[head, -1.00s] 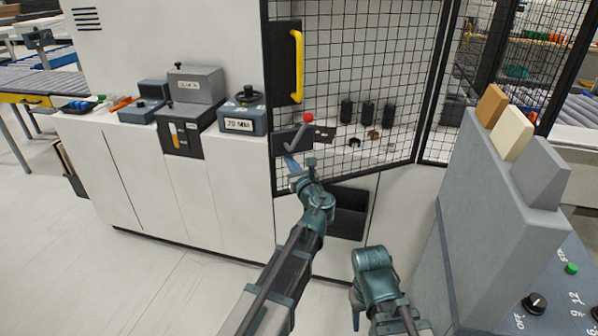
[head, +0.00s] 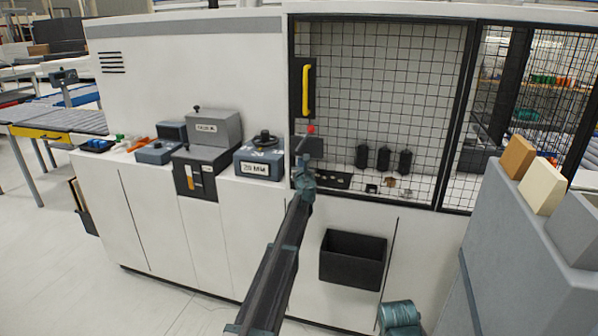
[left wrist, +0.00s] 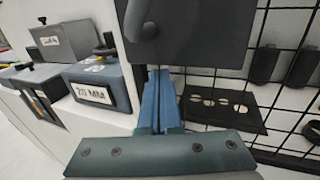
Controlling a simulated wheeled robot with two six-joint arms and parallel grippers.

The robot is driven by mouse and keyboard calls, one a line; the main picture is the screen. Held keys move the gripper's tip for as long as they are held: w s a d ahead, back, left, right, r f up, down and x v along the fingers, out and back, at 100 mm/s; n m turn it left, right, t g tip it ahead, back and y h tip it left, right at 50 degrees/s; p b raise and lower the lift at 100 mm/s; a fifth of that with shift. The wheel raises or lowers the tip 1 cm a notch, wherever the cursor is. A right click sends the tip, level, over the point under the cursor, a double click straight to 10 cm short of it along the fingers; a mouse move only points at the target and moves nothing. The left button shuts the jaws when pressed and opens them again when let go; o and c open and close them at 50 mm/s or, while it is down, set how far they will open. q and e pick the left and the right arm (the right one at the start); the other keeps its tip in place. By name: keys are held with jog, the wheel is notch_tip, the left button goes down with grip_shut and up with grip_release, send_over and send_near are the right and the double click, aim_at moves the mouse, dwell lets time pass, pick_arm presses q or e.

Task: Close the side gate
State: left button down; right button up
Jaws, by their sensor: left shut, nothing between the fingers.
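The side gate (head: 385,70) is a black-framed wire mesh door with a yellow handle (head: 305,88) near its left edge. In the head view its frame looks flush with the machine front and lines up with the mesh panel (head: 520,100) to its right. My left gripper (head: 303,166) is at the gate's lower left edge, below the yellow handle. In the left wrist view its blue fingers (left wrist: 158,97) are shut and empty, by the lower edge of a dark plate (left wrist: 195,30). I cannot tell whether they touch it.
Grey control boxes (head: 258,161) stand on the ledge left of the gate. A black open bin (head: 352,259) is on the front below it. A grey cabinet (head: 530,250) with sample blocks stands at right. Floor at lower left is clear.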

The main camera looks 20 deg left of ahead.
pick_arm(q)
jog(key=shift+w+a+r, duration=0.15)
jog(key=shift+w+r, duration=0.05)
jog(key=shift+w, duration=0.85)
pick_arm(e)
jog(key=shift+s+r, duration=0.15)
jog(key=shift+s, duration=0.05)
pick_arm(q)
jog(key=shift+w+a+r, duration=0.1)
jog(key=shift+w, duration=0.05)
pick_arm(e)
jog(key=shift+r, duration=0.1)
pick_arm(q)
jog(key=s, duration=1.6)
jog(key=shift+d+f, duration=0.3)
jog(key=shift+d, duration=0.15)
pick_arm(e)
jog(key=shift+a+f, duration=0.2)
jog(key=shift+a, duration=0.15)
pick_arm(q)
jog(key=shift+s, duration=0.15)
